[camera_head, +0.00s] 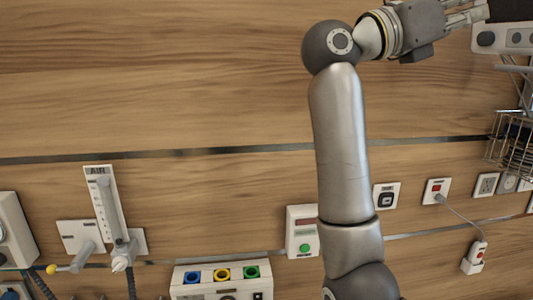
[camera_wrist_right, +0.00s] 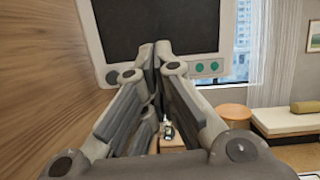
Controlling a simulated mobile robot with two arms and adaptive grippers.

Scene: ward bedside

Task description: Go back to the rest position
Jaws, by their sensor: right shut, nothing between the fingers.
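My right gripper (camera_head: 470,14) is at the top right of the head view, at the end of my raised arm, in front of the wood-panelled wall. In the right wrist view, the right gripper (camera_wrist_right: 155,58) has its fingers brought together at the tips with nothing between them. The fingertips overlap the lower edge of a monitor (camera_wrist_right: 205,68) with a dark screen; whether they touch it cannot be told. My left gripper is in neither view.
A wire basket (camera_head: 513,140) hangs at the right below the monitor. A gauge labelled AIR (camera_head: 103,195), sockets (camera_head: 437,190) and a panel with coloured ports (camera_head: 222,284) are on the wall. The wrist view shows a round side table (camera_wrist_right: 233,112) and a bench (camera_wrist_right: 285,122) farther off.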

